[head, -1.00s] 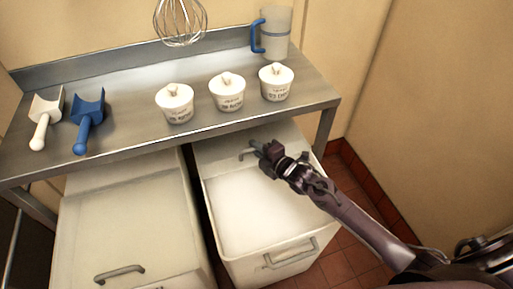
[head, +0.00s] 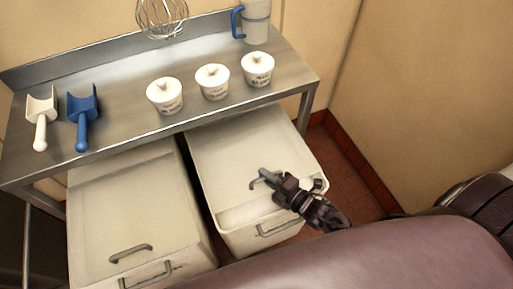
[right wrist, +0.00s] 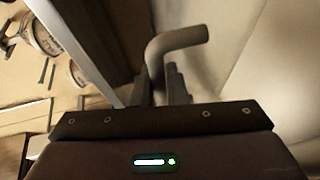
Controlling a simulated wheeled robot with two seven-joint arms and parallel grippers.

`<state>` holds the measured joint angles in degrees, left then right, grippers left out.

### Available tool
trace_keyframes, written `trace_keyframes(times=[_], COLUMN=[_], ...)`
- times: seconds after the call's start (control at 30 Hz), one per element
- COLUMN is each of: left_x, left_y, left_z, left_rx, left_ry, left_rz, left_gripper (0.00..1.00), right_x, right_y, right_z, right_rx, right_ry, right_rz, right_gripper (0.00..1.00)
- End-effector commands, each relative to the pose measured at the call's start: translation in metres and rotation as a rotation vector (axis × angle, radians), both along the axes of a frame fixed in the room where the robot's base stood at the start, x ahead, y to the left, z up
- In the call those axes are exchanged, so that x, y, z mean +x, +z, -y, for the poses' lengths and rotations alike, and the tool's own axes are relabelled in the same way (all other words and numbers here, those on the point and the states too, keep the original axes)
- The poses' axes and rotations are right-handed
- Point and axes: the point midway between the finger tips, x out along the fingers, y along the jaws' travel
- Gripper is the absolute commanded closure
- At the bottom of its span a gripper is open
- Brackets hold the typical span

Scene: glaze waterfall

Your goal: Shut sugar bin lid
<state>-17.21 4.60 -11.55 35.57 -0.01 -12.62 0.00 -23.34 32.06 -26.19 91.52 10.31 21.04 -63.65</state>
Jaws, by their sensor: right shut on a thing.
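The right-hand white bin (head: 239,240) stands under the front of the steel table, and a strip of its white contents shows at its front. Its pale lid (head: 245,148) covers most of the opening. My right gripper (head: 272,179) is shut on the grey lid handle (head: 258,180) near the lid's front edge. In the right wrist view the bent handle (right wrist: 176,42) rises between the fingers of my right gripper (right wrist: 166,82). My left gripper is not in view.
A second bin with its lid (head: 125,215) down stands close on the left. The steel table (head: 110,85) above holds several white tubs, a white scoop (head: 41,115), a blue scoop (head: 83,115) and a jug (head: 257,20). A wall (head: 430,100) is at right.

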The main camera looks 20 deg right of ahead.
Motion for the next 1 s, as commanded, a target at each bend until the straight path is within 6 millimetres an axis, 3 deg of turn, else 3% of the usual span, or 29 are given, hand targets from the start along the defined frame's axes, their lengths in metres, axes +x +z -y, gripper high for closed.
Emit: trace_keyframes(times=[0.1,0.3,0.83,0.87,1.0], left_x=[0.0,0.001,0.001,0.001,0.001], left_y=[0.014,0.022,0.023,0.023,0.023], left_z=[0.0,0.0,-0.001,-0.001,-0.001], left_rx=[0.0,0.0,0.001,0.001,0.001], left_ry=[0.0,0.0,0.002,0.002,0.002], left_rz=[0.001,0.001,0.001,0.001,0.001], left_gripper=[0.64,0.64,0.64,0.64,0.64], right_x=[-0.029,-0.056,-0.067,-0.067,-0.067], right_y=[0.003,0.001,-0.001,-0.001,-0.001], right_z=[0.001,0.002,0.002,0.002,0.002], right_rx=[-0.001,0.0,0.0,0.001,0.0], right_ry=[0.0,0.0,0.001,0.001,0.0], right_rz=[-0.005,-0.001,-0.001,-0.001,-0.001], right_gripper=[0.96,0.96,0.96,0.83,0.66])
